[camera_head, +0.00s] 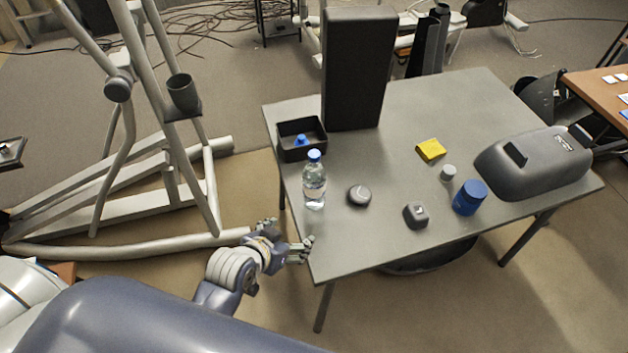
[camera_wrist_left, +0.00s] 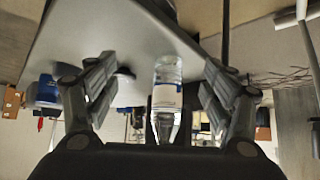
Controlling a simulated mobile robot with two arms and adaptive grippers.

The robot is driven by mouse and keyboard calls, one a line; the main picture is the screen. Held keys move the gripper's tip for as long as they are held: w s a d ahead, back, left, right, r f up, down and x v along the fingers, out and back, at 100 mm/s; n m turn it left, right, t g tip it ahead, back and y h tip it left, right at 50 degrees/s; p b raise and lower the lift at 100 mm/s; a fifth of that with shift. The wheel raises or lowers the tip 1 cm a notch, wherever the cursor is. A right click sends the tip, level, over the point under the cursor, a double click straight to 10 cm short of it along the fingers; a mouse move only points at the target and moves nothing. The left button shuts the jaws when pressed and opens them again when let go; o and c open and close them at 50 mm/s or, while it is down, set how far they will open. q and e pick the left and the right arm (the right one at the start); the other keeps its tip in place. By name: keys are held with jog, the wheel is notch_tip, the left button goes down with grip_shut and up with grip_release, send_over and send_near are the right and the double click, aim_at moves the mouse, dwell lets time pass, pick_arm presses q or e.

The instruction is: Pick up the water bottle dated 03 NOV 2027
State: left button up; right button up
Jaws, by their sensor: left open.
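A clear water bottle (camera_head: 314,186) with a blue cap stands upright near the left edge of the grey table (camera_head: 410,240). Its label is too small for me to read a date. My left gripper (camera_head: 288,234) is open and empty at the table's near left corner, in front of the bottle and apart from it. In the left wrist view the bottle (camera_wrist_left: 167,88) shows beyond and between the two spread fingers. My right gripper is in neither view.
A black bin (camera_head: 286,152) with a blue item and a tall black box (camera_head: 355,75) stand behind the bottle. A grey disc (camera_head: 359,195) lies right of it. A dark block (camera_head: 416,215), blue jar (camera_head: 468,198), yellow box (camera_head: 431,149) and dark cover (camera_head: 535,165) are farther right.

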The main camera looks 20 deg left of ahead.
aim_at(310, 181)
pick_arm(q)
jog(key=w+r+t, duration=0.1)
jog(key=w, duration=0.3)
jog(key=w+r+t, duration=0.1)
jog(key=w+t, duration=0.1)
jog(key=w, duration=0.2)
jog(key=w+r+t, duration=0.1)
jog(key=w+t, duration=0.1)
jog(key=w, duration=0.2)
jog(key=shift+w+d+r+n+p, duration=0.1)
jog(key=shift+w+r+n+p, duration=0.2)
jog(key=shift+r+n+p, duration=0.1)
jog(key=shift+w+f, duration=0.25)
jog(key=shift+w, duration=0.55)
jog(key=p+x, duration=0.1)
jog(key=x, duration=0.3)
jog(key=shift+d, duration=0.1)
jog(key=shift+w+f, duration=0.1)
jog(key=shift+w, duration=0.15)
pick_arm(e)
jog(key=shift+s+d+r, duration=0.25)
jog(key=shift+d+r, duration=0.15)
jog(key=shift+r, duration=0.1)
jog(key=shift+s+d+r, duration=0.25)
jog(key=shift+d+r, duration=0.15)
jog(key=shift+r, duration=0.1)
